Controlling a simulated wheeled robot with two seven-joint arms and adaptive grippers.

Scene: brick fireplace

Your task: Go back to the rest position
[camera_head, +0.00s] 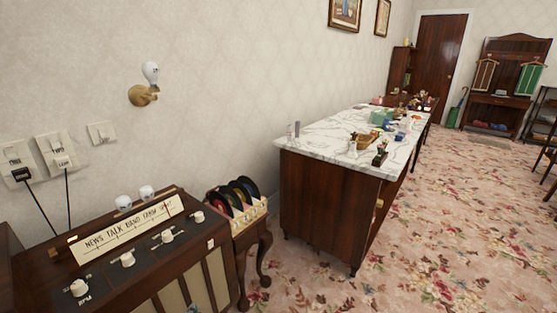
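Neither of my grippers shows in the head view, so their state and place are hidden. A brown wooden radio (172,262) with a lettered dial strip (128,231) and several white knobs stands at the lower left. Two white bulbs (136,198) are at its top rear edge. A small blue-grey shape at the bottom edge by the radio is too cut off to identify.
A small rack of dark discs (232,196) stands on a wooden stand beside the radio. A marble-topped cabinet (318,137) with small items runs along the wall. Flowered carpet (455,215) is open to the right. Plugged cords hang from wall sockets (56,152).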

